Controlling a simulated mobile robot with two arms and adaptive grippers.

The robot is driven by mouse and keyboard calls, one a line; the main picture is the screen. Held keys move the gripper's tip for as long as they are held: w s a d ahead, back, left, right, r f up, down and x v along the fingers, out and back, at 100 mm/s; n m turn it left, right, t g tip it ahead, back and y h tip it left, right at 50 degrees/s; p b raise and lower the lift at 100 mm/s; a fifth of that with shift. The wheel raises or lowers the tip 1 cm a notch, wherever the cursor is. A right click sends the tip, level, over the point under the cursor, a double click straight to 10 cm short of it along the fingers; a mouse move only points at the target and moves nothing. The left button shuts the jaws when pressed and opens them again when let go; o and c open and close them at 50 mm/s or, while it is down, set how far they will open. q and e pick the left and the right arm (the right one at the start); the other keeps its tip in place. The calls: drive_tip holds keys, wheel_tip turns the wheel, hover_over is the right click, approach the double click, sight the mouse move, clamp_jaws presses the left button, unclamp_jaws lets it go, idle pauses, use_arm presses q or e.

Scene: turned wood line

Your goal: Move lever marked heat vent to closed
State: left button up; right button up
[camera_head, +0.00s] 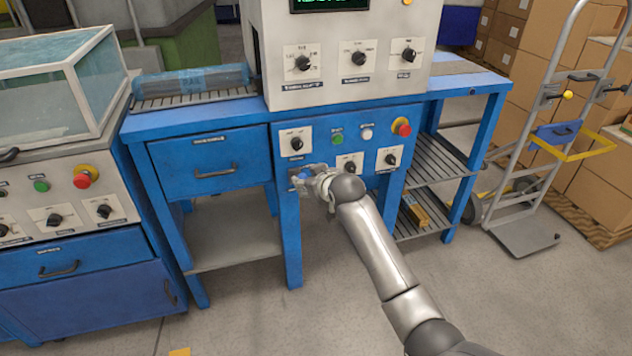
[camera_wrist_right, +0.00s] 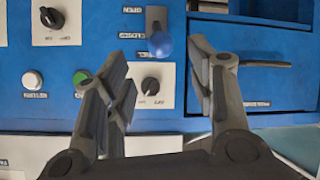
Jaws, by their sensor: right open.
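The lever has a blue ball knob (camera_wrist_right: 161,45) on a dark slotted plate (camera_wrist_right: 157,18), on the blue machine front. Small labels sit beside the plate, upside down in the right wrist view and too small to read surely. The knob is at the plate's end nearer the dials. My right gripper (camera_wrist_right: 158,62) is open, with one finger on each side of the knob in that view; I cannot tell whether they touch it. In the head view my right gripper (camera_head: 308,180) is at the panel and covers most of the lever. My left gripper is not in view.
Close to the lever are a dial (camera_wrist_right: 150,86), a green button (camera_wrist_right: 81,79) and a white button (camera_wrist_right: 32,80). A red stop knob (camera_head: 402,127) is on the same panel. A drawer (camera_head: 212,162) with a handle is left of it. A hand truck (camera_head: 530,220) stands right.

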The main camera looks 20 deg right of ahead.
drive_tip(key=shift+v, duration=2)
